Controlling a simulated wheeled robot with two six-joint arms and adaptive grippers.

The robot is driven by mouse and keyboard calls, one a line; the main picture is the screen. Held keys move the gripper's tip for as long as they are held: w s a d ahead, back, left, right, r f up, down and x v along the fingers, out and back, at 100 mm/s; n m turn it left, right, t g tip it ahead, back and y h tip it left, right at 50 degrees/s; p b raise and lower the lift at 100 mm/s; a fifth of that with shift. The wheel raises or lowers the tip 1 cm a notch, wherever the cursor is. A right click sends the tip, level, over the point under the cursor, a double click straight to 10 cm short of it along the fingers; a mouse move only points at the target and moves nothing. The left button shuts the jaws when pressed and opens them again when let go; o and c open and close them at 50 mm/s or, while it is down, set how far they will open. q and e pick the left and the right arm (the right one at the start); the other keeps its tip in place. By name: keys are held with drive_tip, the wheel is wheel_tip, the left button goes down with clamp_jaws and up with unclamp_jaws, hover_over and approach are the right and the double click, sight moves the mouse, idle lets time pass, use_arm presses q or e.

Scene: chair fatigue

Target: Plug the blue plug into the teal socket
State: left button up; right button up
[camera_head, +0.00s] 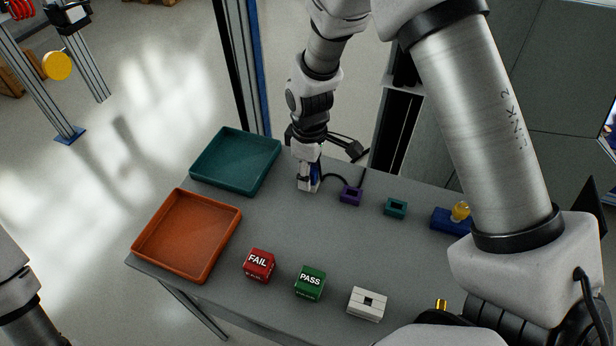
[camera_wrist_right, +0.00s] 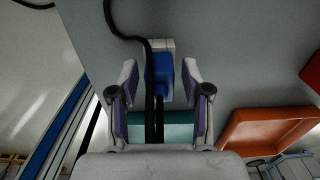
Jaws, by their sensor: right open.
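The blue plug (camera_head: 315,174) is by my right gripper (camera_head: 308,183), over the back part of the table, partly hidden by the fingers. In the right wrist view the blue plug (camera_wrist_right: 158,77) lies between the two open fingertips, with a gap on each side. A white block (camera_wrist_right: 160,45) adjoins its far end, and black cable runs from it. The teal socket (camera_head: 395,208) sits on the table to the right, apart from the gripper, with a dark opening on top. My left gripper is out of view.
A purple socket (camera_head: 350,196) stands between plug and teal socket. A blue block with a yellow lamp (camera_head: 461,211) is farther right. Teal (camera_head: 233,187) and orange (camera_head: 163,272) trays are left. FAIL (camera_head: 259,265), PASS (camera_head: 310,283) and white slotted (camera_head: 367,304) blocks line the front.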

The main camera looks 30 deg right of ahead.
clamp_jaws()
drive_tip(key=shift+r, duration=0.1)
drive_tip(key=shift+r+p, duration=1.3)
drive_tip(key=shift+p, duration=0.1)
wheel_tip(320, 180, up, 4)
drive_tip(key=p, duration=0.4)
drive_tip(key=shift+r, duration=0.1)
